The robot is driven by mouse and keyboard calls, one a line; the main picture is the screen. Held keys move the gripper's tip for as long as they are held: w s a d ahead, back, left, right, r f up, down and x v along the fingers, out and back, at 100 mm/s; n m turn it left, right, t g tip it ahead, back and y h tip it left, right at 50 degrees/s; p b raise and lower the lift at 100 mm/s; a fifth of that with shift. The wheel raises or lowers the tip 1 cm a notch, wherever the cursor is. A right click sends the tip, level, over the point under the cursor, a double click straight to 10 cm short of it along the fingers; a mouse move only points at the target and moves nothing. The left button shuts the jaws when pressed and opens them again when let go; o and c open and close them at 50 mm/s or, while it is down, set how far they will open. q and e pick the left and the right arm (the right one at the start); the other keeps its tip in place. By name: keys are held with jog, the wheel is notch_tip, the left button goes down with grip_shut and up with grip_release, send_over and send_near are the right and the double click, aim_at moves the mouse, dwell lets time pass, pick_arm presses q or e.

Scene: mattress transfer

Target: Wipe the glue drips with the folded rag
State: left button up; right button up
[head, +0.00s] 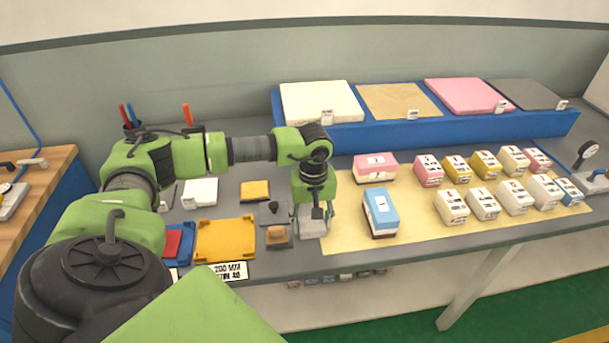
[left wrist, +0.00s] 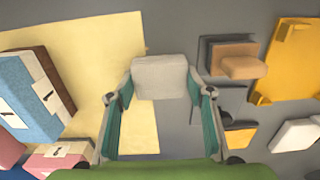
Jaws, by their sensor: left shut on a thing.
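My left gripper (head: 316,210) points down at the left edge of the cream mat (head: 345,236). It is shut on a light grey folded rag (head: 312,226). In the left wrist view the rag (left wrist: 160,77) sits between the two fingertips, partly over the mat's edge and partly over the grey bench. I cannot tell whether the rag touches the surface. I cannot make out any glue drips in either view. My right gripper is not in view.
A blue-and-white block (head: 381,212) and a pink-topped block (head: 375,167) stand on the mat, with several small labelled blocks to the right. A tan block on a dark base (head: 277,236) and a yellow tray (head: 226,240) lie left of the gripper. A blue shelf (head: 430,129) runs behind.

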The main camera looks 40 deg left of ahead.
aim_at(332, 228)
pick_arm(q)
jog(key=shift+w+d+b, duration=0.85)
jog(key=shift+w+d, duration=0.95)
jog(key=shift+w, duration=0.3)
jog(key=shift+f, duration=0.1)
jog(key=shift+s+b, duration=0.15)
jog(key=shift+b, duration=0.15)
jog(key=shift+s+a, duration=1.2)
jog(key=shift+s, duration=0.25)
jog(key=shift+s+a, duration=1.25)
jog(key=shift+s, duration=0.1)
jog(key=shift+b, duration=0.45)
jog(key=shift+w+d+b, duration=0.45)
jog(key=shift+w+d, duration=0.65)
jog(key=shift+w, duration=0.05)
jog(key=shift+w+d+b, duration=0.55)
jog(key=shift+w+d, duration=0.9)
jog(key=shift+w, duration=0.2)
